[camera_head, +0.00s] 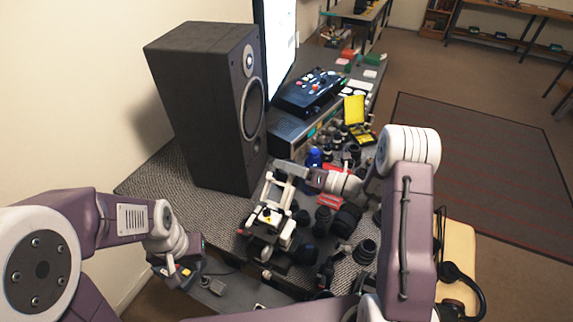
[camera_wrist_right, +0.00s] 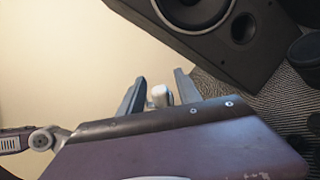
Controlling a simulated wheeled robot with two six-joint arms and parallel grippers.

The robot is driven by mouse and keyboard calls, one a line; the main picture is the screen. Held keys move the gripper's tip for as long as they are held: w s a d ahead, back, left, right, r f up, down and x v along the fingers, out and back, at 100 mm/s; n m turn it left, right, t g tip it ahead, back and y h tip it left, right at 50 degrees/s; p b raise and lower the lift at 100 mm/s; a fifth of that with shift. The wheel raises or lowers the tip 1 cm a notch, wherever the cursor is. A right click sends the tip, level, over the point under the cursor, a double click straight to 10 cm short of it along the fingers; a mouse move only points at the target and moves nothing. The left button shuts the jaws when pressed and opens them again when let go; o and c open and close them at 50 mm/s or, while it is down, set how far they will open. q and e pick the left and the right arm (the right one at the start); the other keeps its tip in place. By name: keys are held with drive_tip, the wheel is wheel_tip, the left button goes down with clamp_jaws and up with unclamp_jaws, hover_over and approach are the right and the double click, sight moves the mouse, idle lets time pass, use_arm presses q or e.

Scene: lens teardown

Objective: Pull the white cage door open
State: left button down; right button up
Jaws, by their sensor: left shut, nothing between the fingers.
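The white cage (camera_head: 267,216) stands on the desk among dark lens parts, in front of the speaker, in the head view. Its door cannot be told clearly from the rest of the frame. My right gripper (camera_head: 292,169) reaches in from the right, at the cage's upper end. In the right wrist view its two fingers (camera_wrist_right: 160,88) are spread, with a small white piece (camera_wrist_right: 160,96) between them and gaps beside it. Whether they touch it is unclear. My left gripper (camera_head: 171,265) is shut and empty, low at the left, apart from the cage.
A large dark speaker (camera_head: 200,105) stands close behind the cage. Several black lens parts (camera_head: 346,218) crowd the desk to its right. A black control panel (camera_head: 309,92) and a yellow case (camera_head: 356,112) lie farther back. Patterned desk surface (camera_head: 165,190) is clear at the left.

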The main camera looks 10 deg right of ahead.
drive_tip(key=shift+w, duration=0.1)
drive_tip(key=c, duration=0.6)
clamp_jaws()
drive_tip(key=shift+f, duration=0.1)
idle(0.5)
